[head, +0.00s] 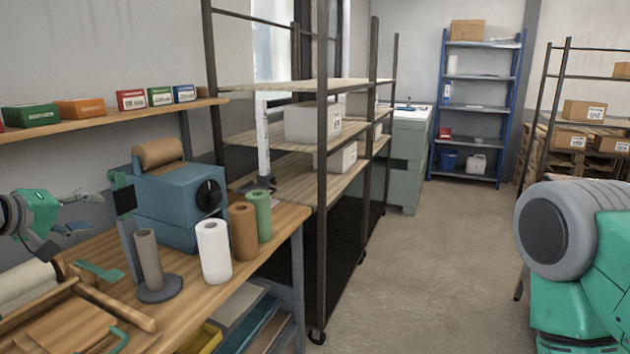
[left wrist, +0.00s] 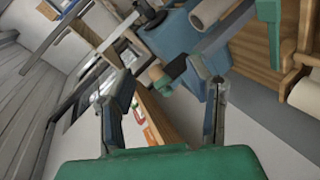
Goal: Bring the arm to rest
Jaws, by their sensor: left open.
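My left gripper (head: 84,210) is at the left edge of the head view, above the workbench (head: 178,275) and left of the blue machine (head: 172,205). Its two fingers are apart. In the left wrist view its fingers (left wrist: 160,78) stand spread with nothing held between them. The blue machine (left wrist: 185,38) shows beyond them in that view, tilted. A large grey and green link of my own arm fills the right edge of the head view. My right gripper is not in view.
On the bench stand a white roll (head: 213,252), a brown roll (head: 243,230), a green roll (head: 258,215) and a cardboard tube on a grey base (head: 160,290). A wall shelf (head: 130,113) holds small boxes. Metal racks stand beyond; the floor (head: 440,265) is clear.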

